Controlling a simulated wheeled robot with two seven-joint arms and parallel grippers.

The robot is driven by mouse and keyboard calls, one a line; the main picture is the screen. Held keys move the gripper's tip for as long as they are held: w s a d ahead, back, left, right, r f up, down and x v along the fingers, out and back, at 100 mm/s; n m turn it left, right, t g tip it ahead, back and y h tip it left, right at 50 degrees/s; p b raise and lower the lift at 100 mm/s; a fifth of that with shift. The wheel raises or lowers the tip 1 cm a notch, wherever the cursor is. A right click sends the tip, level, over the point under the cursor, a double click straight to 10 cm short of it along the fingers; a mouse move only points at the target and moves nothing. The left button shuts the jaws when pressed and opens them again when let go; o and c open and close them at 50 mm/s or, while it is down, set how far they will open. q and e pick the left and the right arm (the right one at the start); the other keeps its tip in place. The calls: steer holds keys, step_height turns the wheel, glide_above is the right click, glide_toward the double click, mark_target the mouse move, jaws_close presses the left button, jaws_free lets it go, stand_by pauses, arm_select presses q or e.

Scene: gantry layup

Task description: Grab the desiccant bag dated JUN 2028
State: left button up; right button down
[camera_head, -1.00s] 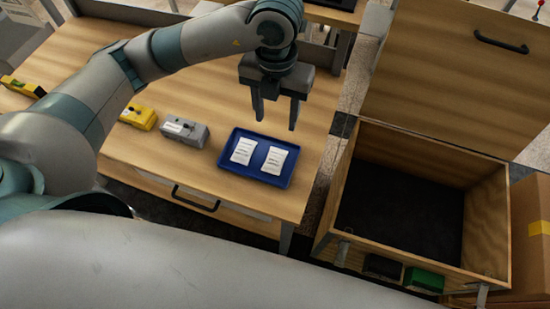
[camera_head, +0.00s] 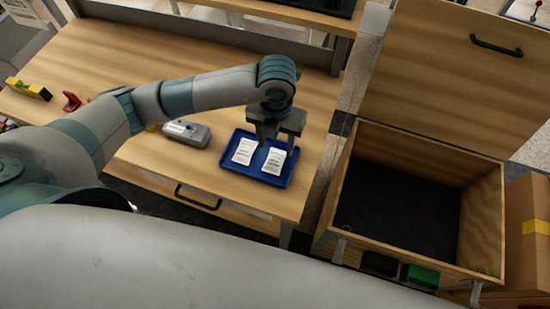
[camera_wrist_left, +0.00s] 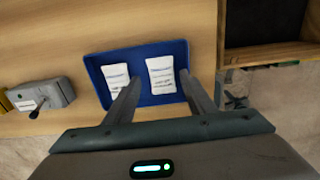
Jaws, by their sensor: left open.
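Two white desiccant bags lie side by side in a blue tray (camera_head: 229,165) on the wooden table. The left bag (camera_head: 244,151) and the right bag (camera_head: 274,162) carry printed lines too small to read, so I cannot tell which is dated JUN 2028. In the left wrist view, the left bag (camera_wrist_left: 117,80) and the right bag (camera_wrist_left: 161,76) lie in the tray (camera_wrist_left: 142,53). My left gripper (camera_head: 276,150) is open and empty above the tray; in the wrist view its fingers (camera_wrist_left: 162,82) spread over the tray's near part. My right gripper is not in view.
A grey device (camera_head: 187,132) stands left of the tray. A red object (camera_head: 71,101) and a yellow level (camera_head: 29,88) lie farther left. An open wooden crate (camera_head: 485,215) stands to the right, its lid (camera_head: 450,70) raised. The table behind the tray is clear.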

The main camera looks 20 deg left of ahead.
mark_target(276, 155)
arm_select(q)
steer(key=shift+f, duration=0.1)
steer(key=shift+s+f+p, duration=0.1)
steer(key=shift+f+p, duration=0.4)
steer(key=shift+p, duration=0.2)
step_height(276, 155, down, 3)
steer(key=shift+d+f+p, duration=0.1)
steer(key=shift+p, duration=0.6)
steer(key=shift+f, duration=0.4)
steer(key=c, duration=0.8)
